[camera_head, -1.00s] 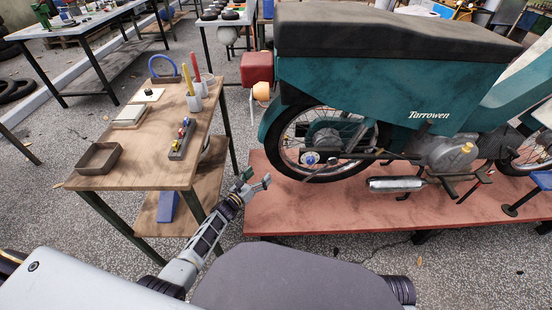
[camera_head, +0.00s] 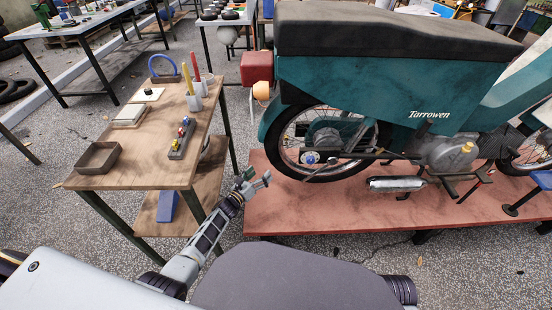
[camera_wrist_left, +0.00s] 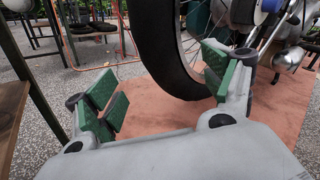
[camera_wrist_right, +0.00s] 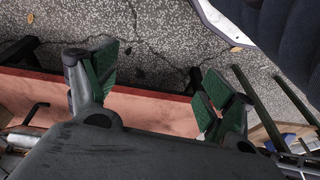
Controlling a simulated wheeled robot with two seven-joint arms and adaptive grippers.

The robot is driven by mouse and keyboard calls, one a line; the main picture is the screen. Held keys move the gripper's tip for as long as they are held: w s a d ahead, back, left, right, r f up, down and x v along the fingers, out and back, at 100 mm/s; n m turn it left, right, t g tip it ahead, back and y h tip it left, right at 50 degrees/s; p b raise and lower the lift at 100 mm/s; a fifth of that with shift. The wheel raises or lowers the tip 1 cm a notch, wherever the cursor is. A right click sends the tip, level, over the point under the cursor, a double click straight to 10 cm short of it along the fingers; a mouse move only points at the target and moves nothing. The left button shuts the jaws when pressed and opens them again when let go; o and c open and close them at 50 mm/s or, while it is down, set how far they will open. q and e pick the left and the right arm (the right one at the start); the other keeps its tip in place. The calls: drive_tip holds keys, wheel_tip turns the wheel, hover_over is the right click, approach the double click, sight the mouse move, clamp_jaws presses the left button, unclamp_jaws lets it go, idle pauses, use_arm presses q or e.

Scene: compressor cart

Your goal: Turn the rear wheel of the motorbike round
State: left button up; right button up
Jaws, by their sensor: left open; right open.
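The teal motorbike (camera_head: 385,95) stands on a low red platform (camera_head: 290,215). Its rear wheel (camera_head: 325,145) has a black tyre, thin spokes and a hub, and its top is hidden by the teal bodywork. My left gripper (camera_head: 256,181) is open and empty, left of the tyre and apart from it. In the left wrist view the tyre (camera_wrist_left: 165,50) shows beyond the left gripper's green finger pads (camera_wrist_left: 160,85), nearer the right finger. My right gripper (camera_wrist_right: 160,85) is open and empty above the platform edge and floor; it does not show in the head view.
A wooden workbench (camera_head: 140,160) with an open tray (camera_head: 98,158) and a tool holder stands left of my left arm. The silver exhaust (camera_head: 397,184) sits low, right of the wheel.

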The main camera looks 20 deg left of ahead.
sight(272, 161)
use_arm(q)
drive_tip(key=shift+b+x, duration=1.1)
drive_tip(key=shift+x, duration=2.1)
drive_tip(key=shift+w+d+f, duration=0.1)
drive_tip(key=shift+w+d, duration=0.15)
drive_tip(key=shift+w, duration=0.35)
drive_tip(key=shift+w+d+b, duration=0.1)
drive_tip(key=shift+w+b, duration=0.25)
drive_tip(key=shift+b, duration=0.05)
drive_tip(key=shift+b+x, duration=0.45)
drive_tip(key=shift+x, duration=0.5)
drive_tip(key=shift+b+x, duration=0.6)
drive_tip(key=shift+x, duration=0.65)
use_arm(e)
drive_tip(key=shift+w+a+t+y, duration=0.2)
drive_tip(key=shift+a+t+y, duration=0.15)
drive_tip(key=shift+a, duration=0.2)
drive_tip(key=shift+w+a+t+y, duration=0.2)
drive_tip(key=shift+a+t+y, duration=0.05)
drive_tip(key=shift+a+t, duration=0.25)
use_arm(q)
drive_tip(key=shift+c, duration=0.2)
